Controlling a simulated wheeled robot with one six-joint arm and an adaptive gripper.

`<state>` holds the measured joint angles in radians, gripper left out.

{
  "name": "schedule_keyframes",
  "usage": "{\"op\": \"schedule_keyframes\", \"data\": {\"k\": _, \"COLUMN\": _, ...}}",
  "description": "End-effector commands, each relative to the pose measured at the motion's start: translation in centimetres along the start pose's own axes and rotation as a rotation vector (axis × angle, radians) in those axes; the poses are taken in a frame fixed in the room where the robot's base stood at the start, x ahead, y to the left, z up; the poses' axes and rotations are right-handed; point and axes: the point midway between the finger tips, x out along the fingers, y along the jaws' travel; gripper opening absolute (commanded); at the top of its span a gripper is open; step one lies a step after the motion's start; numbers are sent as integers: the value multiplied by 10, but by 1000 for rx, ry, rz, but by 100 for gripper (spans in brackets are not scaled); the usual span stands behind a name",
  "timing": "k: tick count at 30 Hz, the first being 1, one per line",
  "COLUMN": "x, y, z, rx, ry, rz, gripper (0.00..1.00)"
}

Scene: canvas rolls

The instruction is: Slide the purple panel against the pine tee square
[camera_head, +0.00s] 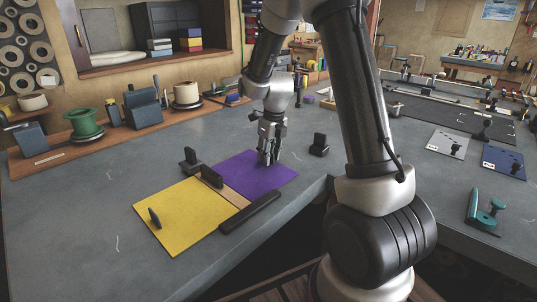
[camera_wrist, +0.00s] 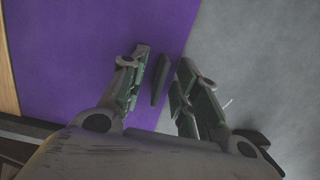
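The purple panel (camera_head: 240,168) lies flat on the grey bench in the head view, and fills the left of the wrist view (camera_wrist: 75,55). The pine tee square (camera_head: 236,197) is a tan strip along its left side, between it and a yellow panel (camera_head: 180,222). The strip shows at the wrist view's left edge (camera_wrist: 7,85), with no clear gap to the purple panel. My gripper (camera_head: 268,148) is low over the panel's right part. In the wrist view its fingers (camera_wrist: 162,62) stand apart on either side of a dark upright grip (camera_wrist: 158,85), apparently not touching it.
A dark bar (camera_head: 250,211) lies along the near edge by the strip's end. A black grip (camera_head: 212,176) stands near the strip, with a dark stand (camera_head: 191,160) behind. A dark block (camera_head: 319,145) sits right of the purple panel.

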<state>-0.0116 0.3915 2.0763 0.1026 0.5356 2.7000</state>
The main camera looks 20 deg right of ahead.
Motion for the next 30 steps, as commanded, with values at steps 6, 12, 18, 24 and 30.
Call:
{"op": "schedule_keyframes", "data": {"k": 6, "x": -22, "y": 0, "z": 1, "rx": 0, "ry": -4, "rz": -2, "gripper": 31}}
{"op": "schedule_keyframes", "data": {"k": 12, "x": -68, "y": -1, "z": 1, "rx": 0, "ry": -5, "rz": -2, "gripper": 31}}
{"op": "schedule_keyframes", "data": {"k": 18, "x": -104, "y": 0, "z": 1, "rx": 0, "ry": -3, "rz": -1, "gripper": 31}}
{"op": "schedule_keyframes", "data": {"k": 24, "x": -119, "y": 0, "z": 0, "rx": 0, "ry": -1, "rz": 0, "gripper": 31}}
{"op": "schedule_keyframes", "data": {"k": 30, "x": -120, "y": 0, "z": 0, "rx": -72, "ry": 1, "rz": 0, "gripper": 31}}
